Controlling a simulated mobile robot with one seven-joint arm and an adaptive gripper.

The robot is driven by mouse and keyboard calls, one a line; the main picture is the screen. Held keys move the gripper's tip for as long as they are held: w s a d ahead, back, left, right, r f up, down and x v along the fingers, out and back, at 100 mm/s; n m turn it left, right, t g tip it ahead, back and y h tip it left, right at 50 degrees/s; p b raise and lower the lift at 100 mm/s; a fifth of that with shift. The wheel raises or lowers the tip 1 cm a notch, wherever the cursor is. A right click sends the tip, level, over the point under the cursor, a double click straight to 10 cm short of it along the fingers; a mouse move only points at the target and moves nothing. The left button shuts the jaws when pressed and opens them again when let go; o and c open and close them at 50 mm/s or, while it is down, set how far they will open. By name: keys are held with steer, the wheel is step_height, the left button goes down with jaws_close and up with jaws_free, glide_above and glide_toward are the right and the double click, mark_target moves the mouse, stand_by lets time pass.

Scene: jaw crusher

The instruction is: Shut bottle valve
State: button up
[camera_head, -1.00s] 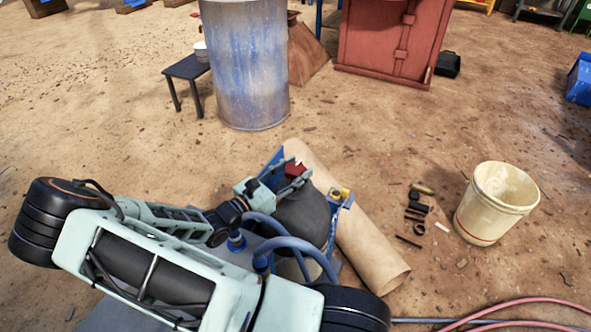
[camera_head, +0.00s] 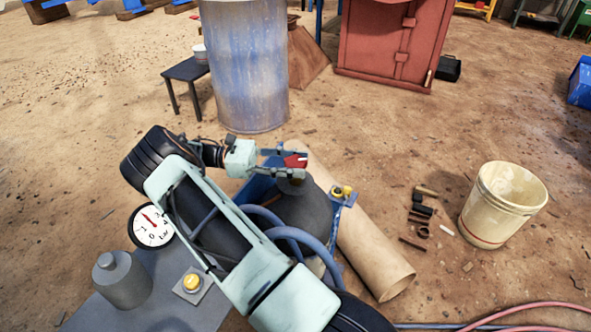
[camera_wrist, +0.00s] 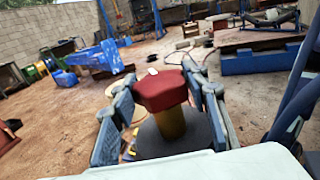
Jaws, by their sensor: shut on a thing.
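The bottle valve has a red knob (camera_wrist: 160,90) with a white mark on its top and a brass stem (camera_wrist: 171,122) under it. It sits on top of a dark grey bottle (camera_head: 300,207). The red knob also shows in the head view (camera_head: 295,161). My gripper (camera_head: 300,164) comes in from the left and is shut on the red knob. In the wrist view, the fingers of my gripper (camera_wrist: 160,100) stand on both sides of the knob. The bottle is partly hidden behind my arm and blue hoses.
A pressure gauge (camera_head: 152,226) and a yellow button (camera_head: 191,282) are on the grey surface at lower left. A cardboard tube (camera_head: 372,250) lies beside the bottle. A cream bucket (camera_head: 503,205) stands at right. A metal drum (camera_head: 245,65) stands behind.

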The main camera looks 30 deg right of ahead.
mark_target(295, 161)
steer(key=shift+m+g+y+b, duration=0.6)
steer(key=shift+m+g+y, duration=0.6)
steer(key=shift+g+y, duration=0.15)
steer(key=shift+y, duration=0.25)
steer(key=o, duration=1.2)
steer(key=shift+r, duration=0.1)
step_height(295, 161, up, 10)
steer(key=shift+f, duration=0.1)
